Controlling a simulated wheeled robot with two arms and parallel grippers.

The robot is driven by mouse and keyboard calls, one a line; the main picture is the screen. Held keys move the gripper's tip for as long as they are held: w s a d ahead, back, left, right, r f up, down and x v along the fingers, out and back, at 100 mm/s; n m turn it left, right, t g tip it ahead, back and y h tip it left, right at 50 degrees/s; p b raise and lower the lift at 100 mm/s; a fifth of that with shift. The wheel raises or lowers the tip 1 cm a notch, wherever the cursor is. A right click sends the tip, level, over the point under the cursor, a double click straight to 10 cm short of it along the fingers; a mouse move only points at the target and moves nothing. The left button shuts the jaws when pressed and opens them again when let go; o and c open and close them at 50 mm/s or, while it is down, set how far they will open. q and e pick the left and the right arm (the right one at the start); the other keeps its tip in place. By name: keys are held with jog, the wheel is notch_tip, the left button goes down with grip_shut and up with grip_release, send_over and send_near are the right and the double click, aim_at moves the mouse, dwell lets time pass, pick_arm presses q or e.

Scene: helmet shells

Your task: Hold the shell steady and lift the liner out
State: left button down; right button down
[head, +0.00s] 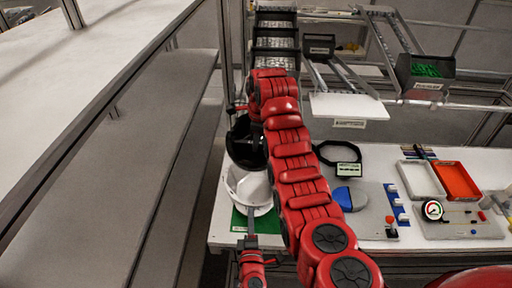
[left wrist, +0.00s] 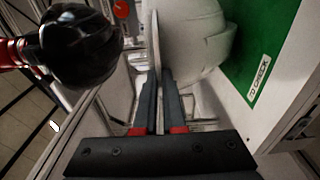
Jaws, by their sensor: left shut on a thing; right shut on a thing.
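The black liner (head: 245,145) is at the shell's far side in the head view. In the left wrist view the rounded black liner (left wrist: 82,48) appears apart from the shell, with a gap between. My right gripper (head: 240,110) is shut on the liner; its fingertips are mostly hidden.
My right arm crosses the middle of the head view. Right of it are a black ring with a label (head: 340,154), a round gauge (head: 432,210), a white tray (head: 421,179) and a red tray (head: 456,180). A grey shelf (head: 150,150) runs along the left.

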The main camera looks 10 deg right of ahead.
pick_arm(q)
jog(key=c, duration=0.9)
grip_release()
pick_arm(e)
jog(key=shift+f+b, duration=0.4)
jog(key=shift+b, duration=0.05)
pick_arm(q)
jog(key=s+a, duration=0.1)
jog(key=s, duration=0.5)
jog(key=s+a, duration=0.1)
jog(key=s, duration=0.5)
jog(key=s+a, duration=0.1)
jog(key=s, duration=0.5)
jog(key=shift+s+a, duration=0.15)
jog(key=shift+s, duration=0.2)
